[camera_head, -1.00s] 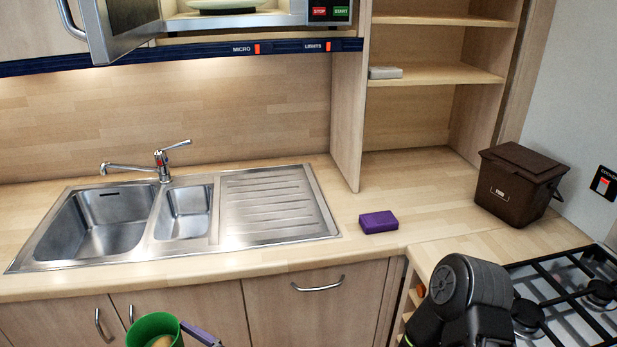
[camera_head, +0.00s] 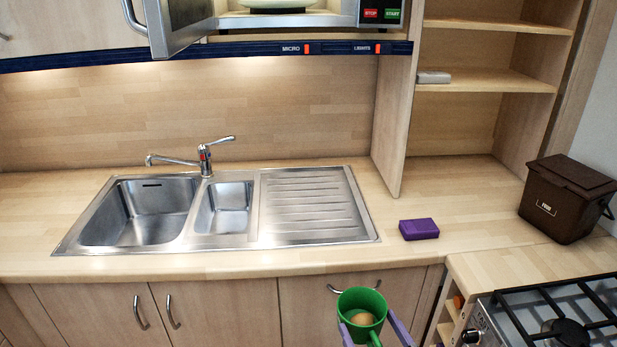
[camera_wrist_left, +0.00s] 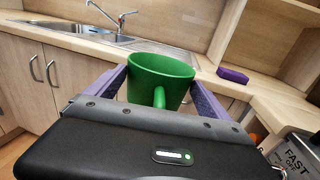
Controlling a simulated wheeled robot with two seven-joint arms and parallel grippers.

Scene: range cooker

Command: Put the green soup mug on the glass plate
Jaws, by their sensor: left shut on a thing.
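The green soup mug (camera_head: 361,299) is upright at the lower middle of the head view, in front of the cabinet doors and below the counter's front edge. Something tan shows inside it. My left gripper (camera_head: 374,326) is shut on the mug, with one purple finger on each side. In the left wrist view the mug (camera_wrist_left: 160,78) sits between the fingers, its handle towards the camera. A pale round plate (camera_head: 279,4), likely the glass plate, lies in the open microwave at the top edge, partly cut off. My right gripper is not in view.
The microwave door (camera_head: 182,22) stands open at the upper left. A steel sink (camera_head: 225,252) with a tap (camera_head: 205,158) is set in the counter. A purple box (camera_head: 419,229), a brown bin (camera_head: 566,198) and a gas hob (camera_head: 560,315) are to the right.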

